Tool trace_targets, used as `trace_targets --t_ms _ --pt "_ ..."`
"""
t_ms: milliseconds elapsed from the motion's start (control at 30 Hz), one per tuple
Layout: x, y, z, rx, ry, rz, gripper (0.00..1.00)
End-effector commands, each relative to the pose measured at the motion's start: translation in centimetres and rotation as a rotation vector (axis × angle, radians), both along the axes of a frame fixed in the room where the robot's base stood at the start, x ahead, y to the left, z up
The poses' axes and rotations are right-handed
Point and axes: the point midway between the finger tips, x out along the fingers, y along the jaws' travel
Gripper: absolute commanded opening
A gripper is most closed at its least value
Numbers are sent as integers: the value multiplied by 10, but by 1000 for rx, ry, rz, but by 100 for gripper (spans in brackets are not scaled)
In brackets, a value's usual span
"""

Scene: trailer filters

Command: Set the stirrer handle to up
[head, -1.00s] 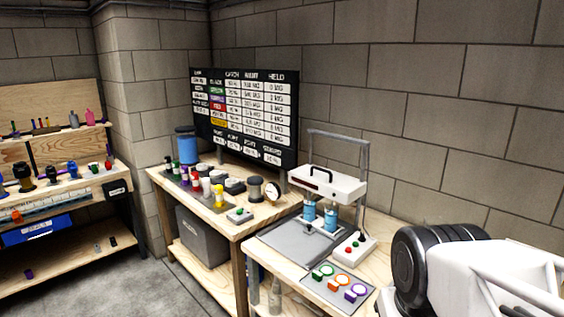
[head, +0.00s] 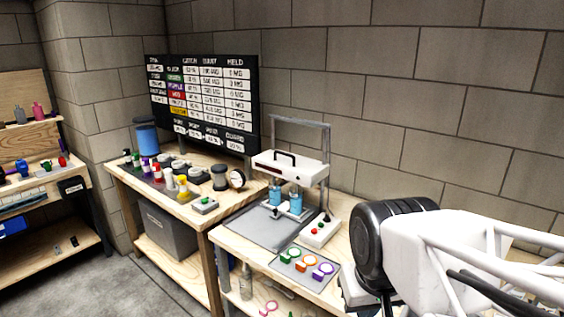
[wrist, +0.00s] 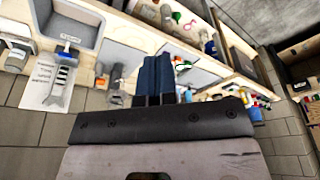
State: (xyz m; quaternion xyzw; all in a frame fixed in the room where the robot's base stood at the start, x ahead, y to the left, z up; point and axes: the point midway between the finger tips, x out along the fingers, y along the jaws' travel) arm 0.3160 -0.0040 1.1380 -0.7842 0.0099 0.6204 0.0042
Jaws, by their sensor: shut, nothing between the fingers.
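The stirrer is a white box-shaped head (head: 306,171) on a grey frame (head: 325,150) on the near bench in the head view. A black arched handle (head: 284,154) stands on top of the white head. Two jars of blue liquid (head: 285,199) stand below the head. In the wrist view my gripper (wrist: 157,60) shows as two dark blue fingers pressed together with nothing between them. The fingers do not show in the head view, where only part of my arm is visible at right. I cannot make out the stirrer handle clearly in the wrist view.
A control box with red and green buttons (head: 319,232) sits beside the jars. A chart board (head: 203,105) stands behind the left bench, which holds several bottles. A block wall closes the back.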

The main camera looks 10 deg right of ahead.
Motion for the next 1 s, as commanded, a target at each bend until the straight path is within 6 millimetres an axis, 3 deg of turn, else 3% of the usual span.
trace_targets --t_ms 433,467,700,867,1000 --pt "0 0 0 0 0 0 0" --pt "0 0 0 0 0 0 2" --pt "7 0 5 -3 1 7 38" --pt "24 0 16 -9 5 25 40" --pt "49 0 32 -19 8 51 40"
